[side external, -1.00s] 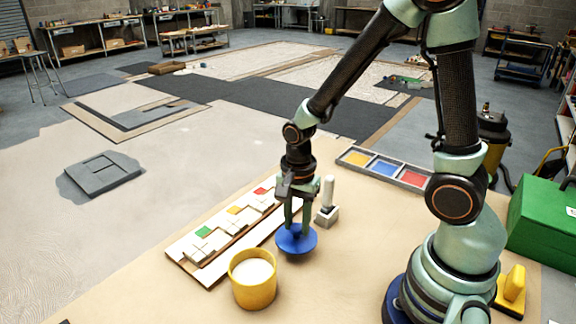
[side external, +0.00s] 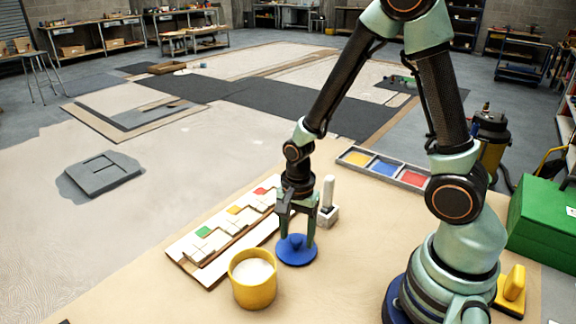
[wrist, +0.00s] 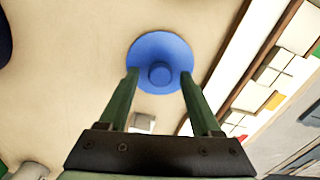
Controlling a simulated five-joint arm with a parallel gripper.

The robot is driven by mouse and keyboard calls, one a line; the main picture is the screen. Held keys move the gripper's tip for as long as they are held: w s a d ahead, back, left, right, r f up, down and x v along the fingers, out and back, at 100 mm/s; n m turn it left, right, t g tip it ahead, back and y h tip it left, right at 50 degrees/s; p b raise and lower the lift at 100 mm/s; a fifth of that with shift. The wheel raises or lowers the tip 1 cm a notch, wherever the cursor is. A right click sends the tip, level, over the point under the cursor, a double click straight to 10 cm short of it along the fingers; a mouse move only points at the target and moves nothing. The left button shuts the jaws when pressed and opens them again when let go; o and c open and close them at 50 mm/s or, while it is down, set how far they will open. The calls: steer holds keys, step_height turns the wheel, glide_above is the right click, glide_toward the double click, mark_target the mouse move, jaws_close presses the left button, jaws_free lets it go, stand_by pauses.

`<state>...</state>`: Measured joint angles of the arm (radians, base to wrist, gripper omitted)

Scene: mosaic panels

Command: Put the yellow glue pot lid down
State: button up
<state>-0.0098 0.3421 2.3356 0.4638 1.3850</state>
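A round blue lid (side external: 296,251) with a small central knob lies flat on the tan work surface. No yellow lid shows. The yellow glue pot (side external: 253,286) stands uncovered to its lower left, with pale contents showing. My gripper (side external: 297,238) is directly above the lid, fingers spread and pointing down. In the wrist view the blue lid (wrist: 160,48) shows whole, its knob between the fingertips of my gripper (wrist: 160,78) with a gap on each side. The fingers hold nothing.
A mosaic panel (side external: 207,262) with white, green, yellow and red tiles lies left of the lid. A white-handled tool (side external: 328,203) stands close behind. A three-colour tray (side external: 385,168) is farther back. Bare surface lies right of the lid.

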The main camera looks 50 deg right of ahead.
steer(key=shift+r, duration=0.1)
step_height(320, 180, up, 12)
step_height(320, 180, up, 10)
steer(key=n+t, duration=0.6)
steer(key=n, duration=1)
glide_above(297, 238)
steer(key=s, duration=0.2)
steer(key=shift+d+r, duration=0.15)
steer(key=shift+d, duration=0.05)
